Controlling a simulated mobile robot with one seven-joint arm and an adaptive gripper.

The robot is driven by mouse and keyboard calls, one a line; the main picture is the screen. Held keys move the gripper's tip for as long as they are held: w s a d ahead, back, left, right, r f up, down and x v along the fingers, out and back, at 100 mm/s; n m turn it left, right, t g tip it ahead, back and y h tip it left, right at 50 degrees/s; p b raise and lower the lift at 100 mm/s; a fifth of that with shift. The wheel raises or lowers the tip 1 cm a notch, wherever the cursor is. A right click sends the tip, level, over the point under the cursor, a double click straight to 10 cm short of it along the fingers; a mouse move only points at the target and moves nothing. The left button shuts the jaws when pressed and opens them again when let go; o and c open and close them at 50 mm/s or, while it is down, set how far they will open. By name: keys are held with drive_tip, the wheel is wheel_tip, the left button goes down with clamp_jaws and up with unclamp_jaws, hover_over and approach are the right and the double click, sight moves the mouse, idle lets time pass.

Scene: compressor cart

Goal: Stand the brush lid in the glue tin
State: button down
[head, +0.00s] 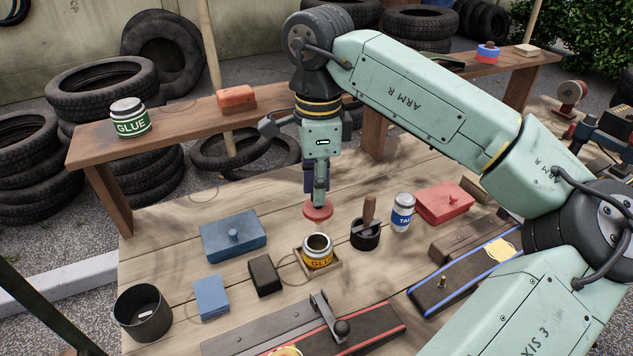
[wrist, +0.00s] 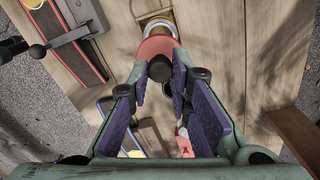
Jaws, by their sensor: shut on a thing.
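The brush lid (head: 318,212) is a red disc with a dark knob; it also shows in the wrist view (wrist: 158,46). My gripper (head: 320,192) is shut on it by the knob, pointing down. No brush shows below the disc; I cannot tell the disc's height above the bench. The glue tin (head: 318,257) stands open and upright, with a yellow label, in a small wooden frame (head: 337,264). In the head view the lid is behind the tin, apart from it. In the wrist view the disc partly hides the tin (wrist: 158,17).
A black pot with a wooden handle (head: 366,238) and a talc can (head: 402,214) stand right of the tin. A black block (head: 264,276) and a blue box (head: 232,240) lie left. A clamp fixture (head: 328,318) is in front. A green-labelled glue tin (head: 130,120) stands on the back shelf.

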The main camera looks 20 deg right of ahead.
sight(318, 223)
drive_tip(key=shift+f+b, duration=1.5)
drive_tip(key=shift+f, duration=0.95)
drive_tip(key=shift+f+b, duration=1.45)
drive_tip(key=shift+f, duration=0.15)
drive_tip(key=shift+f+b, duration=0.55)
drive_tip(key=shift+b, duration=0.25)
drive_tip(key=c, duration=1.4)
unclamp_jaws()
drive_tip(key=shift+o, duration=0.5)
drive_tip(key=o, duration=0.4)
drive_tip(key=shift+r, duration=0.1)
